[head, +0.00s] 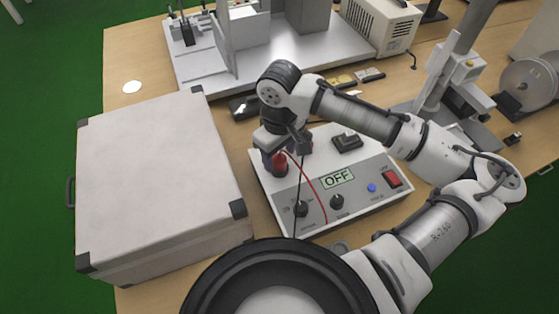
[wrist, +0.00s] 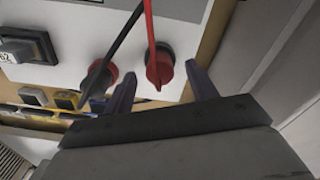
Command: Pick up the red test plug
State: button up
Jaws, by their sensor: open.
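The red test plug (wrist: 160,70) sits in the top of the tester box, with a red cable running from it. In the wrist view it lies between the two spread fingers of my gripper (wrist: 161,75), with a gap visible on each side. In the head view the red plug (head: 279,164) shows just below my gripper (head: 284,150), which partly covers it. A second plug with a black cable (wrist: 124,48) stands beside it, just outside the left finger in the wrist view. My gripper is open and holds nothing.
The tester box (head: 365,205) has an "OFF" display, knobs and a red switch (head: 392,178). A large grey case (head: 150,175) stands close on the left. A metal stand (head: 200,70) is behind. Small coloured items (head: 342,81) lie behind the box.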

aim_at(280, 155)
jog(key=shift+f, duration=1.15)
jog(key=c, duration=1.1)
jog(key=shift+r, duration=0.15)
notch_tip(280, 155, up, 20)
jog(key=b, duration=0.1)
jog(key=shift+b, duration=0.4)
